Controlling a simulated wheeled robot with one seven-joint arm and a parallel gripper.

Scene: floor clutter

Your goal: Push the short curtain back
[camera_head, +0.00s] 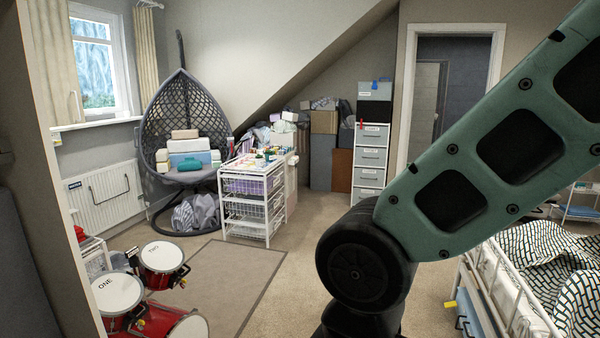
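Two cream curtains hang at the window in the upper left. The left curtain (52,65) is wider and nearer, hanging at the window's left side down to about sill height. The right curtain (146,50) is a narrow gathered strip between the window and the hanging chair, ending near the sill. I cannot tell which one is meant by the short curtain. My green and black arm fills the right side of the view, far from both curtains. My gripper is not in view.
A red drum set (162,258) is at the lower left. A white wire drawer cart (252,205) stands centre. A bed (560,270) is at right. The rug (230,275) is partly clear.

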